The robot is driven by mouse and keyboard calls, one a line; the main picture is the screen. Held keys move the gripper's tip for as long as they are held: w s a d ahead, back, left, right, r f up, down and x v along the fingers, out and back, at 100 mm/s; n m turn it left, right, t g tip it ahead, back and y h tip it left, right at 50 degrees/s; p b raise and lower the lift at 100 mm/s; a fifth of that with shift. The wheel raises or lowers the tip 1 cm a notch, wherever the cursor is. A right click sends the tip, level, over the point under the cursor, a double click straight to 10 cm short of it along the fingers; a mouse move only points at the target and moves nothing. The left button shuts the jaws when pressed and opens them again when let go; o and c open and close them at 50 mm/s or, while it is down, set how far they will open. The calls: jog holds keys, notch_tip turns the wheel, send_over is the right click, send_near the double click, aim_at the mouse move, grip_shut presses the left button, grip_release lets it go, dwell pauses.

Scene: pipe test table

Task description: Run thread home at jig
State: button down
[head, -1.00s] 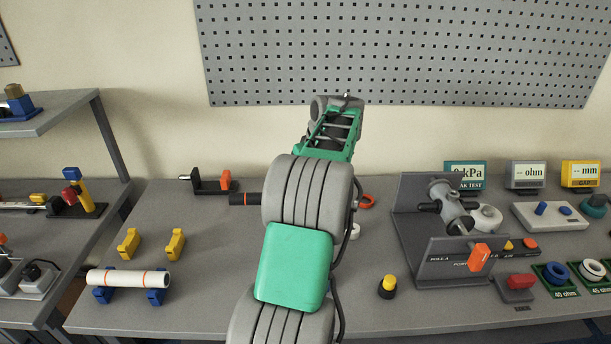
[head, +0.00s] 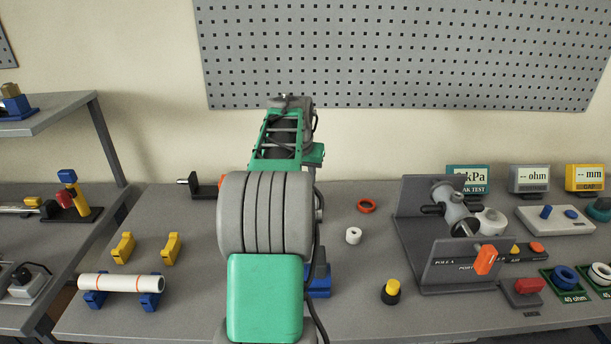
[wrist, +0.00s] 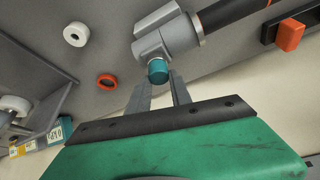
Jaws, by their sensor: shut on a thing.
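In the wrist view, my gripper (wrist: 160,76) is shut on the teal end (wrist: 158,70) of a grey fitting (wrist: 166,40). A black pipe (wrist: 232,12) runs from the fitting toward the upper right. A black bracket with an orange-red block (wrist: 289,34), which looks like the jig, stands to the right of the pipe. Whether the pipe meets it cannot be seen. In the head view, my arm hides my gripper, the fitting and most of the bracket; only the bracket's left part (head: 197,190) shows.
An orange ring (head: 367,206) and a white ring (head: 353,236) lie right of my arm. A blue block (head: 319,283) stands beside my arm. A white pipe (head: 120,283) rests on blue supports at left. A grey test stand (head: 450,270) stands at right. A yellow-topped button (head: 391,290) is nearer.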

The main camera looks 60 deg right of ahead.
jog(key=shift+f, duration=0.1)
jog(key=shift+a, duration=0.1)
jog(key=shift+w+r+m+g+p, duration=0.15)
jog(key=shift+r+m+g+p, duration=0.2)
jog(key=shift+m+p, duration=1.05)
jog(key=shift+p, duration=0.1)
jog(key=shift+f+m+g+p, duration=0.1)
jog(key=shift+m+g+p, duration=0.45)
jog(key=shift+m+p, duration=0.35)
jog(key=shift+f+m, duration=0.25)
jog(key=shift+m, duration=0.05)
jog(key=shift+r, duration=0.1)
